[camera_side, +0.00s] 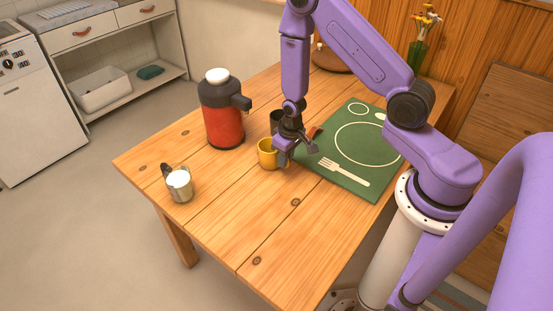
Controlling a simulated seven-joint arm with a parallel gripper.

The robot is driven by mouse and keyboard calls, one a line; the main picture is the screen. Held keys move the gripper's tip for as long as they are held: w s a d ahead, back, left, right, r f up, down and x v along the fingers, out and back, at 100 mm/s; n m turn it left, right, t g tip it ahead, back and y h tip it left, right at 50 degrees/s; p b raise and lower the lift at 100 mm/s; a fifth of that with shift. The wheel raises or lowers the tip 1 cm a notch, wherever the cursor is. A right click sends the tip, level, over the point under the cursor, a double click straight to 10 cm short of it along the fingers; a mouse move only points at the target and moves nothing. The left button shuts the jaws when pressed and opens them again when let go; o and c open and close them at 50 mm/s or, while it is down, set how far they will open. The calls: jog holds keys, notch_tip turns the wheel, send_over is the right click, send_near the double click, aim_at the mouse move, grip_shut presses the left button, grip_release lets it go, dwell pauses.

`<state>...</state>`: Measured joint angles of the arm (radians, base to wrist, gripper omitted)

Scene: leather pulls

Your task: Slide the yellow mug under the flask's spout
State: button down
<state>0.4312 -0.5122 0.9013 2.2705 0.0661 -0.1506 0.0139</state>
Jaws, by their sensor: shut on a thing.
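The yellow mug (266,155) stands upright on the wooden table, to the right of and nearer than the flask. My gripper (284,154) is at the mug's right side, shut on it; the fingers partly hide that side. The flask (225,125) has a red body, a dark top and a white cap. Its dark spout (242,103) points right, toward the mug's side of the table. The mug is a little to the right of the spout and apart from the flask.
A metal jug with white contents (179,185) stands at the front left. A green placemat (334,185) with printed cutlery lies on the right. The table (235,205) is clear in front.

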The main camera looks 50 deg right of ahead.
aim_at(263, 145)
jog(key=shift+w, duration=4.5)
jog(key=shift+c, duration=2.2)
grip_release()
notch_tip(263, 145, up, 8)
jog(key=s, duration=0.1)
